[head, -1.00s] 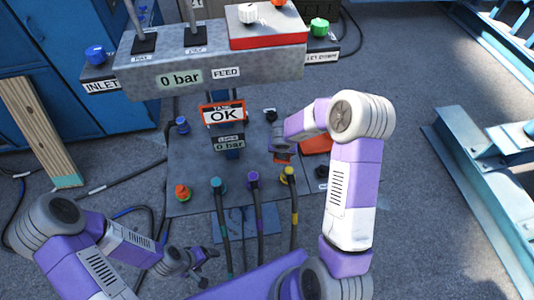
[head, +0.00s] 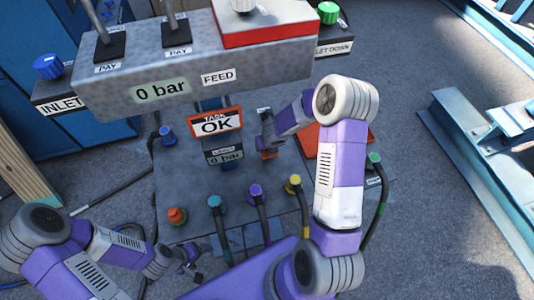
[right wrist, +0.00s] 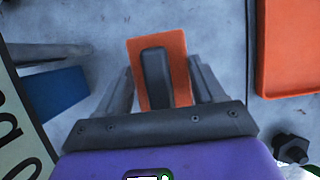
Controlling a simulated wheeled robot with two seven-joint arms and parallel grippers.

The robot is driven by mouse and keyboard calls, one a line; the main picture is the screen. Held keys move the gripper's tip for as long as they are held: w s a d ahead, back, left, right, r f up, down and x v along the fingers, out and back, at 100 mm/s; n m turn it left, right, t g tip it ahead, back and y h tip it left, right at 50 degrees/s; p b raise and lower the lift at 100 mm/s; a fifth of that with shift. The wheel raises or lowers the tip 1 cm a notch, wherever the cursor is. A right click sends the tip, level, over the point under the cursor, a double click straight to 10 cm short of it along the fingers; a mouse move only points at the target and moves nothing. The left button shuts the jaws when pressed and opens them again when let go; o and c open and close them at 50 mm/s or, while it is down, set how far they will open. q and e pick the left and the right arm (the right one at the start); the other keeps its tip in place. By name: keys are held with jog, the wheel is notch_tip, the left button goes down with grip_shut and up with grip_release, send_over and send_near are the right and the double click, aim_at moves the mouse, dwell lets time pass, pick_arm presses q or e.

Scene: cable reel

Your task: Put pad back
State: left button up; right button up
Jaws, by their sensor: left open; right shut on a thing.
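The pad is a small orange plate (right wrist: 177,50) with a black grip block (right wrist: 155,80) on top. In the right wrist view the block is between the two fingers of my right gripper (right wrist: 159,80), which is shut on it. In the head view my right gripper (head: 267,143) is over the grey panel (head: 185,180), left of a larger orange plate (head: 326,148). I cannot tell whether the pad touches the panel. My left gripper (head: 190,263) is open and empty at the panel's front left edge.
Several hoses with coloured collars, such as the yellow one (head: 296,182), leave the panel's front. A grey FEED beam (head: 200,80) crosses behind. A blue steel frame (head: 470,130) stands at right.

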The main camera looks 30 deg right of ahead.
jog(key=shift+w+f+b, duration=0.1)
jog(key=shift+f+b, duration=1.1)
jog(key=shift+f, duration=0.85)
jog(key=shift+f, duration=0.1)
jog(key=o, duration=0.8)
jog(key=shift+f, duration=0.1)
jog(key=shift+c, duration=0.2)
jog(key=o, duration=0.4)
jog(key=shift+o, duration=0.2)
jog(key=shift+r, duration=0.3)
jog(key=p+v, duration=0.5)
jog(key=v, duration=0.7)
